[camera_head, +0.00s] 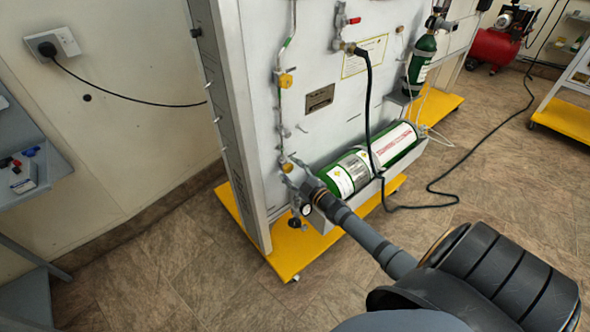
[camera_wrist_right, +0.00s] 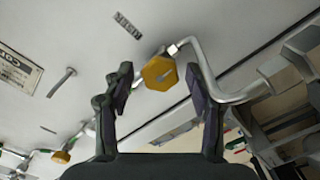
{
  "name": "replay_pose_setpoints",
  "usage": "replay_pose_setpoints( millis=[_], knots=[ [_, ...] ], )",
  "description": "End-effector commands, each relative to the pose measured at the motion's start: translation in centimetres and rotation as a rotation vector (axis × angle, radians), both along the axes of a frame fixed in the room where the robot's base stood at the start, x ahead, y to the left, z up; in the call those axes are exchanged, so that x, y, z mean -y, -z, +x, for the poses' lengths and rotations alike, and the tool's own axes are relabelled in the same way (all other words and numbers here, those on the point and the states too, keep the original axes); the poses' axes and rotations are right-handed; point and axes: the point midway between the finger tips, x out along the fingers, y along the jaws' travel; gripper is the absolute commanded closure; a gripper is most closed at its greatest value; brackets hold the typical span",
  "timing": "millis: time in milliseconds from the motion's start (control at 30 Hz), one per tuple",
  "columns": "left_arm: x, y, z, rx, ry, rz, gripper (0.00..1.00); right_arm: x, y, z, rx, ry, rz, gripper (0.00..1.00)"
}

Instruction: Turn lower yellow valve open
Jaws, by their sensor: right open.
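The lower yellow valve (camera_head: 287,167) sits on the pipe low on the grey panel, with the upper yellow valve (camera_head: 286,80) above it. My right gripper (camera_head: 294,174) is at the lower valve and partly overlaps it. In the right wrist view a yellow valve knob (camera_wrist_right: 159,72) appears between the tips of my two open fingers, with gaps on both sides. Whether the fingers reach around it in depth is hard to tell. A second yellow knob (camera_wrist_right: 61,156) shows at lower left there. My left gripper is not in view.
A green gas cylinder (camera_head: 342,178) lies in a tray right of the valve, close to my right arm. A black hose (camera_head: 368,110) hangs before the panel. The panel stands on a yellow wheeled base (camera_head: 285,262). A grey bench (camera_head: 50,170) is at left.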

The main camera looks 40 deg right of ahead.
Motion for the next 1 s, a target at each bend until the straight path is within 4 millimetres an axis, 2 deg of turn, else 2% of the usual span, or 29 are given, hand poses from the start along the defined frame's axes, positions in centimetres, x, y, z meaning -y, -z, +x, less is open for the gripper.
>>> replay_pose_setpoints(
  millis=[167, 467, 533, 733, 933, 1000],
  knots=[
    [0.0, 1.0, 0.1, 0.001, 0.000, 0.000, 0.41, 0.0, 0.5, -0.1, -0.016, 0.000, 0.181, 0.41],
    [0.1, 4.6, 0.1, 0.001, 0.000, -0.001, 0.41, 0.0, 0.9, -0.1, -0.060, -0.001, 0.742, 0.41],
    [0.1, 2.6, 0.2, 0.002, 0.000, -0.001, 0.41, 0.1, -0.3, -1.5, -0.071, 0.000, 0.783, 0.41],
    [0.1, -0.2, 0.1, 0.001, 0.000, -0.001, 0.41, 0.5, -0.5, -6.2, -0.068, 0.002, 0.779, 0.41],
    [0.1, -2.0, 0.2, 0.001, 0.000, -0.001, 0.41, 0.8, -0.4, -10.9, -0.067, 0.002, 0.776, 0.41],
    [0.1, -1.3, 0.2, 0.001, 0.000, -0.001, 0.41, -1.0, 0.8, -10.4, -0.127, 0.018, 0.776, 0.41]
  ],
)
